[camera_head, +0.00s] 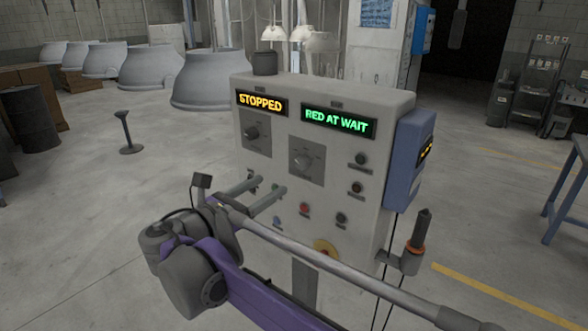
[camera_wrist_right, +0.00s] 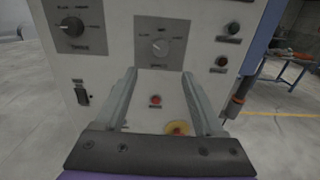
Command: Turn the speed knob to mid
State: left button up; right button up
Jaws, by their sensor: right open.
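A grey control panel (camera_head: 225,135) has two rotary knobs on dark plates. One knob (camera_head: 251,133) is at the upper left, and it shows large in the wrist view (camera_wrist_right: 72,27). The other knob (camera_head: 303,160) is in the middle, right of it and slightly lower; in the wrist view it is at top centre (camera_wrist_right: 160,47). The labels are too small to read surely, so I cannot tell which is the speed knob. My right gripper (camera_head: 270,184) is open and empty, its fingers pointing at the panel below the knobs. My left gripper is not in view.
Displays read STOPPED (camera_head: 262,103) and RED AT WAIT (camera_head: 338,121). A red button (camera_head: 304,208), several dark buttons and a yellow-ringed control (camera_head: 325,248) sit lower on the panel. A blue box (camera_head: 408,160) and a bracketed dark handle (camera_head: 419,230) stick out at the right.

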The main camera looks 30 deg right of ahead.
aim_at(300, 165)
jog(key=x, duration=0.7)
jog(key=p+x, duration=0.1)
jog(key=x, duration=0.3)
jog(key=shift+s+r, duration=0.1)
jog(key=shift+r, duration=0.2)
grip_shut()
